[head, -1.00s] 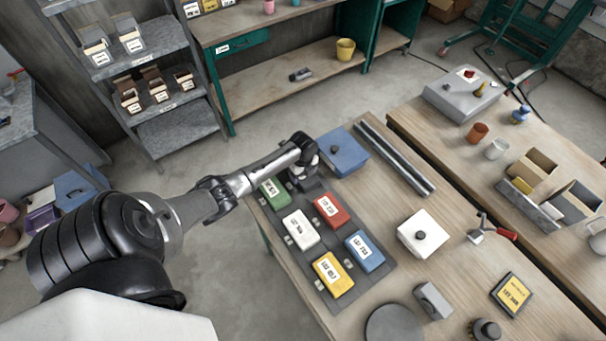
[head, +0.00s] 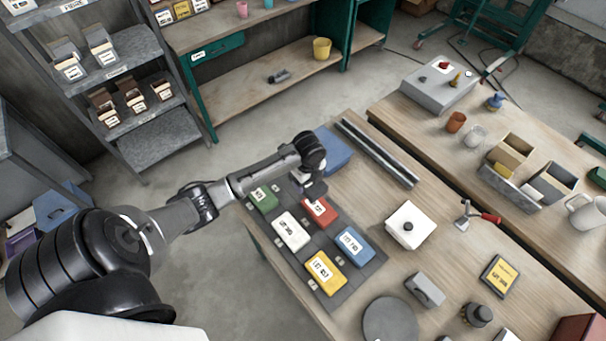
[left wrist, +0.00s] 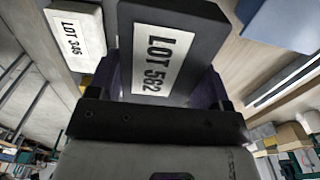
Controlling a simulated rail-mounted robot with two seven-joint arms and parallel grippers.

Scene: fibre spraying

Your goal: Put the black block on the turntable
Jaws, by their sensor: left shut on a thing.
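The black block (left wrist: 172,45), with a white "LOT 562" label, is between the fingers of my left gripper (left wrist: 165,85) in the left wrist view. The gripper is shut on it. In the head view my left gripper (head: 311,186) is over the back part of the block mat, by the red block (head: 319,212). There the black block is hard to tell from the dark gripper. The turntable (head: 390,319) is a round grey disc at the table's front edge in the picture, with its top bare. My right gripper is not in view.
The dark mat (head: 345,292) also holds green (head: 263,198), white (head: 291,231), blue (head: 354,247) and yellow (head: 325,272) blocks. A grey block-like part (head: 425,289) and a white box with a black knob (head: 411,223) stand near the turntable. A metal rail (head: 377,152) lies behind.

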